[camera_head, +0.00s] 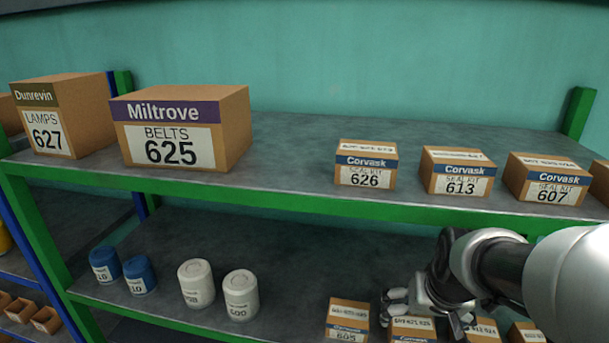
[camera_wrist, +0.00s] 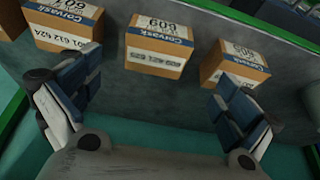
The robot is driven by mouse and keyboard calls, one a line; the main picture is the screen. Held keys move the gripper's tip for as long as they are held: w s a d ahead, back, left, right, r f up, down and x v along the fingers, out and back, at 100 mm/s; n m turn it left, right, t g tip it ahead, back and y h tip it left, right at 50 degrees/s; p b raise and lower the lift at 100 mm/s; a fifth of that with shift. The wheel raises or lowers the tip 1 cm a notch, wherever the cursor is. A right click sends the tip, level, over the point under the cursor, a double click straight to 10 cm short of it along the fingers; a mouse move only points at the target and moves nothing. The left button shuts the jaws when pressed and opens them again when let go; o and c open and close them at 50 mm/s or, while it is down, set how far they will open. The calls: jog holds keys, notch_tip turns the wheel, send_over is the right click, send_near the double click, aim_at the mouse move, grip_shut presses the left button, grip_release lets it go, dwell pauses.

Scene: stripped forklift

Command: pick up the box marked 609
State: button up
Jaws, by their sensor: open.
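The box marked 609 (camera_wrist: 160,46) is a small brown carton with a blue Corvask band. It shows upside down near the middle of the wrist view, between the lines of the fingers but apart from both. My gripper (camera_wrist: 158,88) is open and empty, with one blue-grey padded finger on each side. In the head view my gripper (camera_head: 412,298) reaches over the lower shelf, above a carton (camera_head: 412,329) whose front number is cut off by the picture's edge.
A neighbouring carton (camera_wrist: 234,62) stands close by the right finger, and another (camera_wrist: 65,24) by the left finger. In the head view the 605 box (camera_head: 347,316) is on the lower shelf (camera_head: 290,265). The upper shelf's green edge (camera_head: 300,207) runs above my arm.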

aim_at(413, 324)
jog(key=x, duration=0.9)
jog(key=shift+w+d+p, duration=0.3)
jog(key=shift+s, duration=0.1)
jog(key=shift+c, duration=0.5)
jog(key=c, duration=1.2)
